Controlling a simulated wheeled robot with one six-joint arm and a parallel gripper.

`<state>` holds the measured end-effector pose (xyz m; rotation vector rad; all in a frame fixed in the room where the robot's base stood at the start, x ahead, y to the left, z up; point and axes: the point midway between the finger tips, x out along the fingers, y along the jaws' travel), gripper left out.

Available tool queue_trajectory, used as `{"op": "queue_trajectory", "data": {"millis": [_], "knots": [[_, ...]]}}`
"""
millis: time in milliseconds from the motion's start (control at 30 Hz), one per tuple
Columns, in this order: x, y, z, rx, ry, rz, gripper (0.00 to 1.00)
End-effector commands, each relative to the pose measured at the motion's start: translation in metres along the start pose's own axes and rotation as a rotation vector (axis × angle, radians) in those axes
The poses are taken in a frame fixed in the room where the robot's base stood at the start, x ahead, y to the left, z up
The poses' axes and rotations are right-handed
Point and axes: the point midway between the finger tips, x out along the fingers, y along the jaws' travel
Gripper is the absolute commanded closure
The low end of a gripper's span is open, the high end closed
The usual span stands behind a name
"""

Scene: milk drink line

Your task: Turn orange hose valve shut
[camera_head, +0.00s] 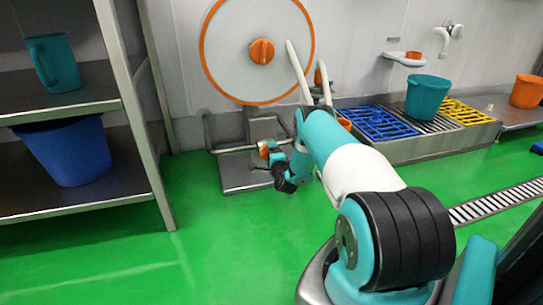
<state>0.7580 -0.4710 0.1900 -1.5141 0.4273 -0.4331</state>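A small orange part (264,150) shows at the end of a thin horizontal metal pipe (235,149) low on the wall, below the hose reel. It looks like the hose valve, but it is small and partly hidden by my arm's end. My arm reaches from the lower right to this spot. My gripper (282,176) is dark and sits right beside and just below the orange part. I cannot tell whether it touches it or whether its fingers are open or shut.
A hose reel (228,52) with orange rim and hub hangs on the wall above. A steel shelf (85,202) with a blue bucket (68,150) and teal jug (53,62) stands left. A low steel bench (430,145) with a teal bucket (427,97) is right. Green floor is clear front left.

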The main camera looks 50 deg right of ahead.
Motion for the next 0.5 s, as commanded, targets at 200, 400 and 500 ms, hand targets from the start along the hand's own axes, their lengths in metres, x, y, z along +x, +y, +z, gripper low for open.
{"op": "queue_trajectory", "data": {"millis": [200,400,500], "knots": [[0.0001,0.0003,-0.0002,0.004,0.000,0.001,0.41],[0.0001,0.0002,-0.0003,0.004,0.000,0.000,0.02],[0.0001,0.0002,-0.0002,0.003,0.000,0.000,0.02]]}}
